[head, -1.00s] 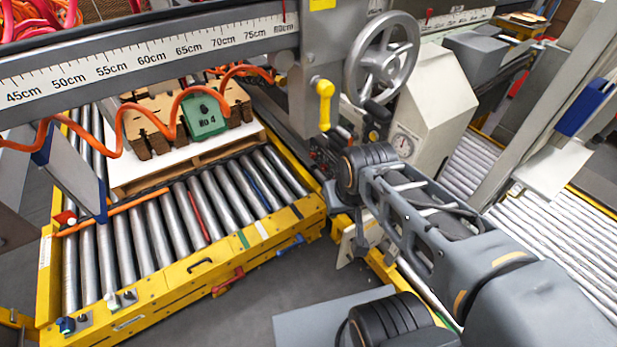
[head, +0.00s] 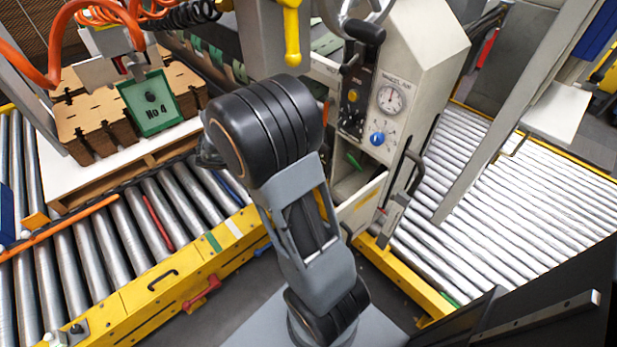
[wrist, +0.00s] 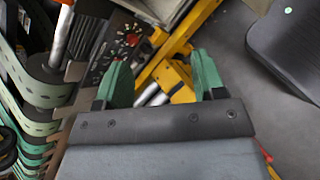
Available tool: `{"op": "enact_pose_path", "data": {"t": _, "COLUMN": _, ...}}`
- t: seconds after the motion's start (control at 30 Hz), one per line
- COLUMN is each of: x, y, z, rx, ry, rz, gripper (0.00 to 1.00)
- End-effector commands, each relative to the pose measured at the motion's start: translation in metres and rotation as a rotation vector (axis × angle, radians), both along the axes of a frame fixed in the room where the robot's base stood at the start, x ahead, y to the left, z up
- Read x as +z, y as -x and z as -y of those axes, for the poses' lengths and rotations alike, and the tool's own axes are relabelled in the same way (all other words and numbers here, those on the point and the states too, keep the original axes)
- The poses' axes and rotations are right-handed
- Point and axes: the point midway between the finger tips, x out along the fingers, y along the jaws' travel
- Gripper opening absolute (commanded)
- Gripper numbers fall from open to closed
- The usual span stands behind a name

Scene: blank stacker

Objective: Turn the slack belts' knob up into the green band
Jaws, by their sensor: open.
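A blue knob (head: 377,138) sits on the front of the pale cabinet (head: 425,75), below a round dial gauge (head: 390,98). A dark panel (head: 352,100) with small knobs is left of the gauge. I cannot make out a green band or the needle's reading. Green belts (head: 205,50) run behind the card stack; several belts (wrist: 40,90) curve round rollers at the left of the wrist view. My gripper (wrist: 163,82) is open and empty, its green fingers apart over a yellow frame and floor. In the head view my arm hides it. A small control panel (wrist: 118,50) lies beyond its left finger.
A roller conveyor (head: 110,240) with a yellow frame bears a pallet of brown card and a green "No 4" plate (head: 150,102). Another roller bed (head: 500,190) is at the right. A yellow-handled lever (head: 291,35) hangs near the cabinet. An open drawer (head: 358,200) juts below the knob.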

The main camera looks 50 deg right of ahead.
Motion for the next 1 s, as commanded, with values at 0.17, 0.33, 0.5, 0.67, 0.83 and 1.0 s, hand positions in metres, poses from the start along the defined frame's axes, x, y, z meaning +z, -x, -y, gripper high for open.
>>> {"op": "enact_pose_path", "data": {"t": 0.17, "x": -0.102, "y": -0.041, "z": 0.046, "rx": 0.178, "ry": 0.238, "rz": -0.304, "gripper": 0.63}}
{"op": "enact_pose_path", "data": {"t": 0.33, "x": -0.161, "y": -0.070, "z": 0.069, "rx": 0.308, "ry": 0.396, "rz": -0.493, "gripper": 0.63}}
{"op": "enact_pose_path", "data": {"t": 0.5, "x": -0.195, "y": -0.085, "z": 0.080, "rx": 0.386, "ry": 0.486, "rz": -0.593, "gripper": 0.63}}
{"op": "enact_pose_path", "data": {"t": 0.67, "x": -0.206, "y": -0.090, "z": 0.091, "rx": 0.413, "ry": 0.519, "rz": -0.626, "gripper": 0.63}}
{"op": "enact_pose_path", "data": {"t": 0.83, "x": -0.207, "y": -0.088, "z": 0.117, "rx": 0.414, "ry": 0.521, "rz": -0.630, "gripper": 0.63}}
{"op": "enact_pose_path", "data": {"t": 1.0, "x": -0.208, "y": -0.086, "z": 0.151, "rx": 0.413, "ry": 0.521, "rz": -0.628, "gripper": 0.63}}
